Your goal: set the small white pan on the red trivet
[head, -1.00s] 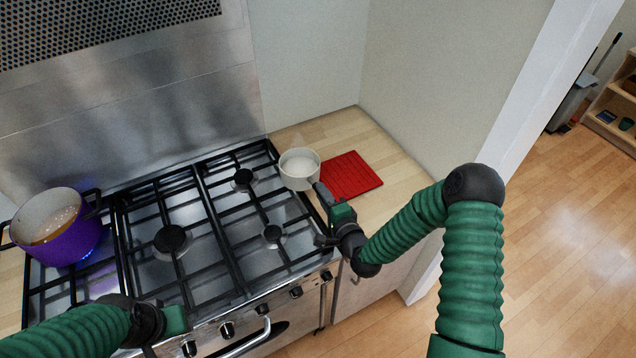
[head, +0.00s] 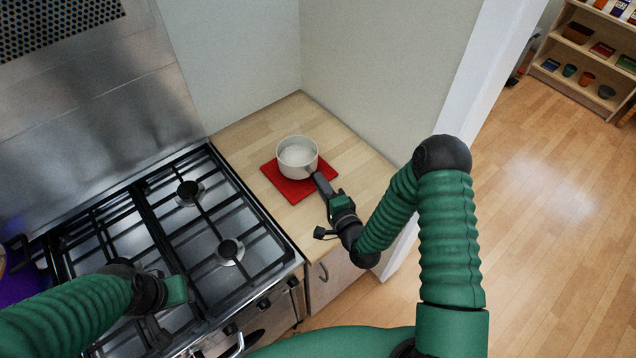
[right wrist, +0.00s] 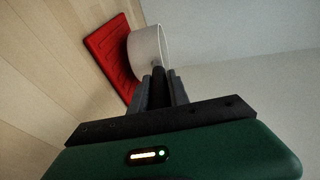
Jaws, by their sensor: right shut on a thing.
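The small white pan (head: 297,158) is upright over the red trivet (head: 272,178) on the wooden counter. My right gripper (head: 325,188) is shut on the pan's dark handle, on the near right side of the pan. In the right wrist view, the fingers (right wrist: 160,88) close around the handle, with the white pan (right wrist: 148,42) just beyond and the red trivet (right wrist: 104,55) beside it. I cannot tell whether the pan's base touches the trivet or hovers slightly above it. My left gripper (head: 172,305) is over the front of the cooker; its jaws are not clear.
The gas hob (head: 190,215) with black grates is left of the counter. A purple pot (head: 22,283) is cut off at the left edge. Walls (head: 385,70) border the counter behind and on the right. Bare counter (head: 250,130) lies around the trivet.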

